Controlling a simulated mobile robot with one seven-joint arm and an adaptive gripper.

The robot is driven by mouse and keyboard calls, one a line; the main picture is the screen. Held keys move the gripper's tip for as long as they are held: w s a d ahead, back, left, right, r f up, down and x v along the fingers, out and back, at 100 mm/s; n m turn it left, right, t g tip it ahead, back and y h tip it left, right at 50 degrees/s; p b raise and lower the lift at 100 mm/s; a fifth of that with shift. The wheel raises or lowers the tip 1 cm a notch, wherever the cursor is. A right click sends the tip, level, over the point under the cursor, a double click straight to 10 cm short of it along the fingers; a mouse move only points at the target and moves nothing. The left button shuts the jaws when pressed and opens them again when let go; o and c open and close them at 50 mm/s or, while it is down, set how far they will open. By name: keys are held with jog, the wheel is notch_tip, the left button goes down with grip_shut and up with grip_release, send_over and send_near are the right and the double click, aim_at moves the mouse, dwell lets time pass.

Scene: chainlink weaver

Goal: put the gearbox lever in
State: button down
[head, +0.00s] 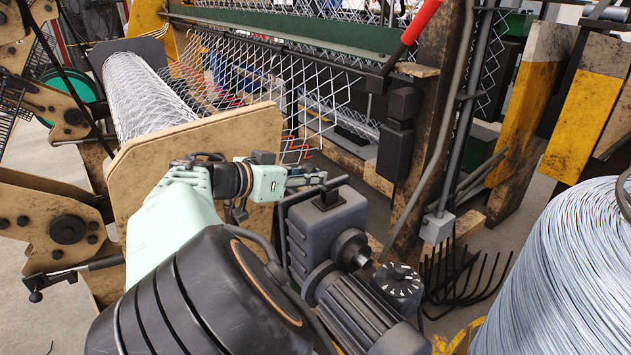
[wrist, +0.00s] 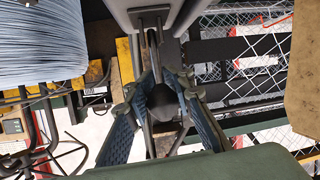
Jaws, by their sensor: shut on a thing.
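The gearbox (head: 328,228) is a dark grey ribbed box in the middle of the head view. Part of its grey casing (wrist: 128,14) shows at the top of the wrist view, with a slot in it. The gearbox lever is a thin rod with a dark rounded knob (wrist: 160,102); its rod runs up to the slot in the wrist view. My gripper (head: 310,180) is over the gearbox's top. In the wrist view my gripper (wrist: 164,92) has its blue-padded fingers on both sides of the knob, shut on it. The head view hardly shows the knob.
A motor (head: 362,310) and a black dial (head: 398,284) sit in front of the gearbox. A tan plate (head: 160,160) and a mesh roll (head: 150,95) are at left. A red-handled lever (head: 421,22) rises behind. A large wire spool (head: 560,275) fills the right.

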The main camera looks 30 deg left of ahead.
dwell(0.4)
jog(key=c, duration=1.7)
grip_release()
jog(key=shift+o, duration=0.2)
jog(key=v, duration=1.2)
